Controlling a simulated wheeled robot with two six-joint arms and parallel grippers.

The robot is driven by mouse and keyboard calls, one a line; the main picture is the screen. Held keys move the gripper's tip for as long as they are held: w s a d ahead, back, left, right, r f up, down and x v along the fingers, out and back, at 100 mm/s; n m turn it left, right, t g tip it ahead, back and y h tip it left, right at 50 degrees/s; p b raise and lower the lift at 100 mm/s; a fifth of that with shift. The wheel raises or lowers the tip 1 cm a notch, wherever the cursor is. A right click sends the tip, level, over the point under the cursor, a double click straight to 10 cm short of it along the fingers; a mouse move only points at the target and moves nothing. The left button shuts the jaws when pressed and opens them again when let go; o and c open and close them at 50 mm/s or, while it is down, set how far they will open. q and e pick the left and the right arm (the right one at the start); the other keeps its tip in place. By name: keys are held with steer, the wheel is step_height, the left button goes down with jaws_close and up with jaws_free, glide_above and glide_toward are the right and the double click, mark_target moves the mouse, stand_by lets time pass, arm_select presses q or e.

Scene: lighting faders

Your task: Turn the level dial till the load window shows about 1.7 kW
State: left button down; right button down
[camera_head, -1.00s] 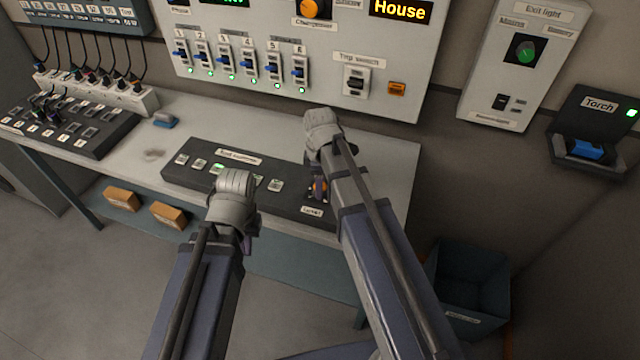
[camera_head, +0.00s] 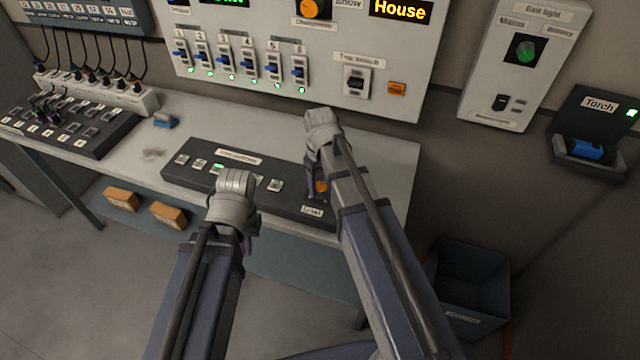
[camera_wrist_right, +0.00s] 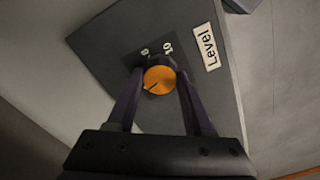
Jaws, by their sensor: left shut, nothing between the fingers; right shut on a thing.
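The orange level dial (camera_head: 321,186) sits at the right end of the dark console (camera_head: 182,176) on the bench, above a "Level" label (camera_wrist_right: 208,46). In the right wrist view the dial (camera_wrist_right: 159,79) has a dark pointer line, aimed toward the lower left. My right gripper (camera_wrist_right: 158,88) is shut on the dial, one dark finger on each side. My left gripper (camera_head: 249,244) is shut and empty, mostly hidden behind its wrist in front of the console. No readable load window shows; a green display (camera_head: 229,2) is cut off at the top edge.
A wall panel (camera_head: 330,85) with several blue faders, a trip switch (camera_head: 355,82) and an orange "House" display (camera_head: 400,10) is behind the bench. A plug board (camera_head: 70,130) is at left. A blue bin (camera_head: 468,285) stands on the floor at right. The bench's right end is clear.

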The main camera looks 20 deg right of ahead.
mark_target(320, 186)
steer(key=m, duration=1.2)
steer(key=shift+m, duration=0.3)
stand_by(0.4)
steer(key=shift+c, duration=1.4)
jaws_free()
steer(key=shift+r, duration=0.1)
step_height(320, 186, up, 8)
steer(key=p, duration=0.8)
steer(key=shift+f, duration=0.2)
